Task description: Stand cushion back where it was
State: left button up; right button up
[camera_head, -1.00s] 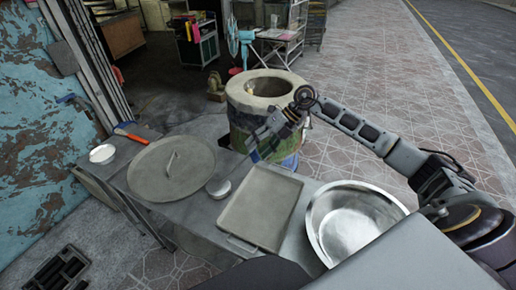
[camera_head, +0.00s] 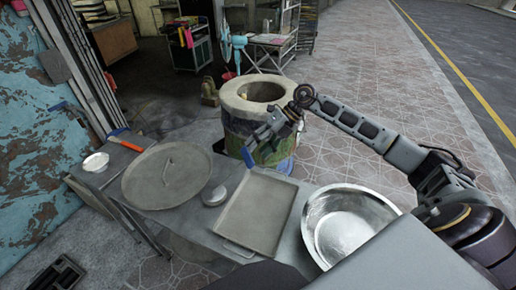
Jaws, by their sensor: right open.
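A small, round, pale grey pad, which looks like the cushion (camera_head: 214,195), is on the grey table between the round lid and the tray. It seems to lie low on the tabletop; whether it stands or lies flat is hard to tell. My right gripper (camera_head: 253,153) hangs above the back edge of the table, up and to the right of the pad, in front of the barrel oven (camera_head: 232,112). It is open, looks empty, and is apart from the pad. A blue part shows at its tip. My left gripper is not in view.
A large round lid (camera_head: 150,185), a rectangular tray (camera_head: 258,210) and a shiny metal bowl (camera_head: 345,222) cover much of the table. A small white bowl (camera_head: 95,161) and an orange-handled tool (camera_head: 126,144) are at the left. Paved ground is open to the right.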

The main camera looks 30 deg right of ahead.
jog(key=shift+d+r, duration=0.3)
jog(key=shift+d, duration=0.05)
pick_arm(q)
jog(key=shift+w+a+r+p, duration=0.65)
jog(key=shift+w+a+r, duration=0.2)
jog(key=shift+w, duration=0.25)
pick_arm(e)
jog(key=v, duration=0.3)
jog(key=shift+d+r, duration=0.15)
